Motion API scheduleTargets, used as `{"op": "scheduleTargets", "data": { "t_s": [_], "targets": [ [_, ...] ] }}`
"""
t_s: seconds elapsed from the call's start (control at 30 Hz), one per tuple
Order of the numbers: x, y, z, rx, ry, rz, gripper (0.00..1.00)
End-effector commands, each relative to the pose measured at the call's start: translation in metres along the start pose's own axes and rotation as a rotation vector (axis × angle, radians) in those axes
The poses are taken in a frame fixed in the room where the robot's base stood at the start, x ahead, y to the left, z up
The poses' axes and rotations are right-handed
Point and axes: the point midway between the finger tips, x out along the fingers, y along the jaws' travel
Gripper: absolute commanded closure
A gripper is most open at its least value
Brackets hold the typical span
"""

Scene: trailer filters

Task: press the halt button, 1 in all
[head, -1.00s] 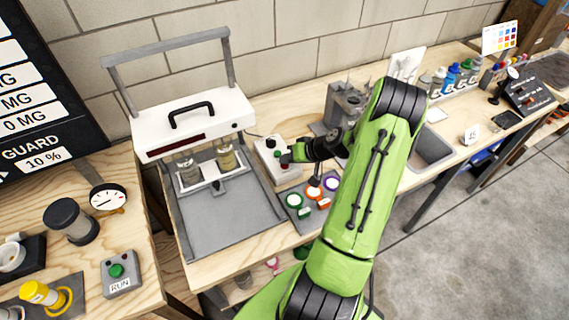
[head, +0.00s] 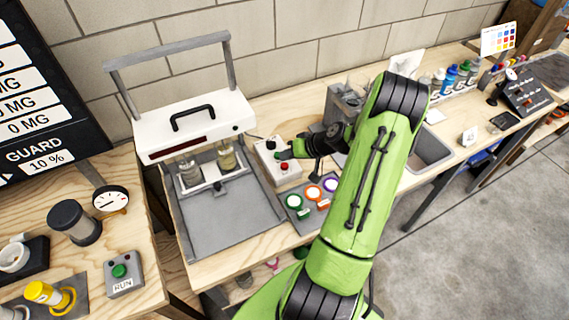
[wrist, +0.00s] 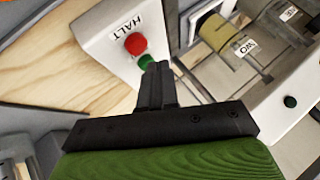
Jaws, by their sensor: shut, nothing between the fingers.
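The halt button is a red round button (wrist: 135,44) on a white box (wrist: 100,25) with an upside-down HALT label (wrist: 124,26) in the wrist view. A green round button or lamp (wrist: 146,62) sits beside it, partly hidden by my fingertips. In the head view the red button (head: 284,166) shows on the white box (head: 265,158), right of the press. My gripper (wrist: 157,68) is shut and empty, its tips at the green part and just to the side of the red button. I cannot tell whether the tips touch the box. The head view shows my gripper (head: 289,154) over the box.
A white-topped press (head: 193,125) with a handle stands left of the box. A grey fixture (head: 345,100) and a sink (head: 428,150) are to the right. A green RUN button box (head: 121,273) stands at lower left.

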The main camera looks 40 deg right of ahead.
Motion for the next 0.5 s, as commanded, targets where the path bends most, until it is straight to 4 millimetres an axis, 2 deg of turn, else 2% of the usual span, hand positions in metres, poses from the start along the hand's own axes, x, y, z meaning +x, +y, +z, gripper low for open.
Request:
{"op": "scheduleTargets", "data": {
  "t_s": [0.33, 0.5],
  "targets": [
    [-0.028, -0.02, -0.02, -0.001, 0.001, 0.001, 1.0],
    [-0.03, -0.022, -0.021, 0.0, 0.0, 0.0, 1.0]
  ]
}}
